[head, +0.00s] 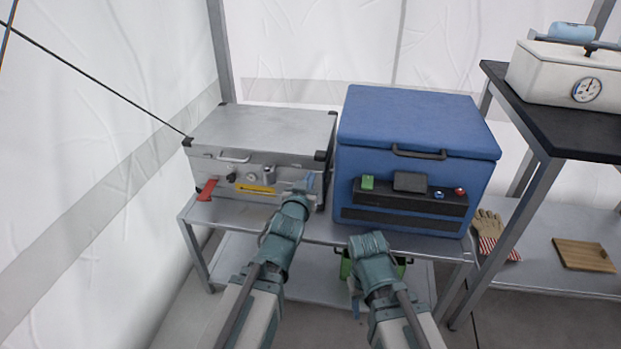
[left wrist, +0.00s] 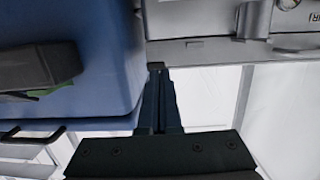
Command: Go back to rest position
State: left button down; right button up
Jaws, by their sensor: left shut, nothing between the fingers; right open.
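My left gripper (head: 309,181) is in front of the right end of the grey metal case (head: 262,128). It is shut with nothing between its fingers. In the left wrist view its closed dark fingers (left wrist: 157,80) point up between the blue cooler box (left wrist: 70,25) and the metal case front. I cannot tell whether they touch the case. My right gripper (head: 356,304) is low, pointing down in front of the metal table's (head: 318,229) front edge, below the cooler. It is open and looks empty; its own wrist partly hides it.
The blue cooler (head: 420,125) stands right of the case, with a dark control strip on its front. The case has a red lever (head: 207,190) and a yellow label. At right, a dark-topped bench (head: 560,125) carries a white box with a gauge (head: 586,90). A glove (head: 489,232) lies lower.

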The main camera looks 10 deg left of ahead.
pick_arm(q)
jog(key=s+d+f+m+g+y, duration=0.1)
jog(key=s+d+f+g, duration=0.1)
jog(key=s+f+g, duration=0.5)
jog(key=s+d+f+m+g, duration=0.1)
jog(key=s+d+f+g, duration=0.25)
jog(key=s+f, duration=0.5)
jog(key=s+f+m+g+y, duration=0.1)
jog(key=s+f+g, duration=0.2)
jog(key=s+g, duration=0.45)
notch_tip(320, 180, up, 38)
jog(key=s+t+p, duration=0.1)
jog(key=p, duration=3.6)
jog(key=shift+s+t+p, duration=0.15)
jog(key=shift+t+p, duration=0.15)
jog(key=shift+p, duration=0.05)
jog(key=shift+d+f, duration=0.1)
jog(key=shift+f, duration=0.05)
